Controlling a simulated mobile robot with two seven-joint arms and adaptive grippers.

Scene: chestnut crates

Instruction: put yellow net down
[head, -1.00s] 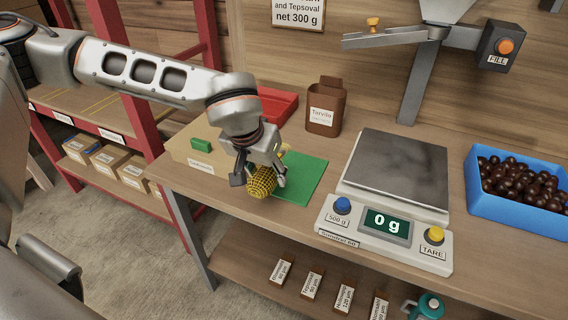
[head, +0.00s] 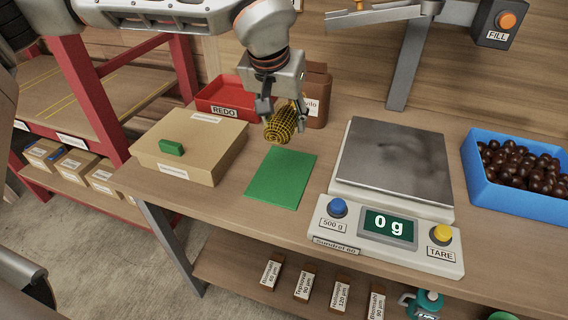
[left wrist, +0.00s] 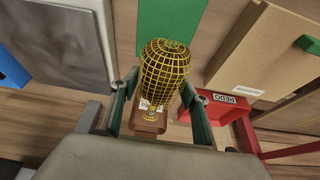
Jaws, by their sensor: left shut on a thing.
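The yellow net (head: 281,124), a rounded mesh bag, hangs tilted in my left gripper (head: 283,108). The gripper is shut on it and holds it in the air near the back edge of the green mat (head: 281,178). In the left wrist view the net (left wrist: 166,65) sits between the two fingers (left wrist: 150,105), and its round end points toward the green mat (left wrist: 172,25). I cannot see into the net well. My right gripper is not in view.
A scale (head: 395,165) reading 0 g stands right of the mat. A blue crate (head: 520,200) of chestnuts is at far right. A cardboard box (head: 190,150) with a green block (head: 171,147) is left. A red REDO tray (head: 222,98) and brown bag (head: 317,95) stand behind.

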